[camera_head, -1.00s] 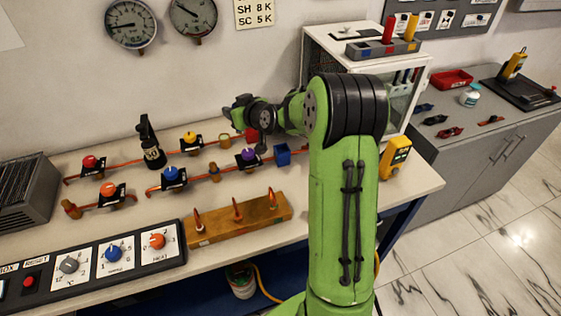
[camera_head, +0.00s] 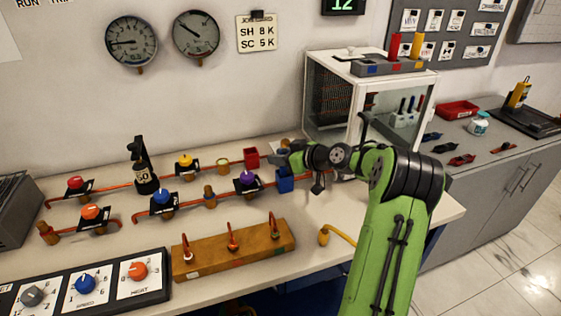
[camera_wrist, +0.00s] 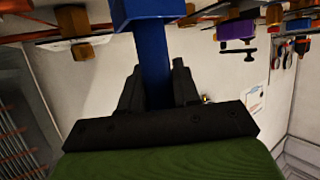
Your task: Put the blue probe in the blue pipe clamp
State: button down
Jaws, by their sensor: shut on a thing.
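The blue pipe clamp (camera_head: 285,185) is a small open-topped blue holder at the right end of the front pipe on the bench. My gripper (camera_head: 280,162) is just above it, reaching in from the right. In the wrist view my gripper (camera_wrist: 156,66) is shut on the blue probe (camera_wrist: 154,85), whose shaft lies between the dark fingers. The shaft meets a wider blue block (camera_wrist: 150,10) at the top edge, which looks like the clamp. I cannot tell whether the probe is inside it or only in front of it. The head view mostly hides the probe.
A purple-knobbed valve (camera_head: 246,181) is just left of the clamp. A wooden block (camera_head: 234,249) with upright copper pieces lies in front. A white glass-sided cabinet (camera_head: 335,100) stands behind my arm.

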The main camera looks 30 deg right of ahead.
jog(key=shift+r, duration=0.1)
jog(key=c, duration=0.8)
grip_release()
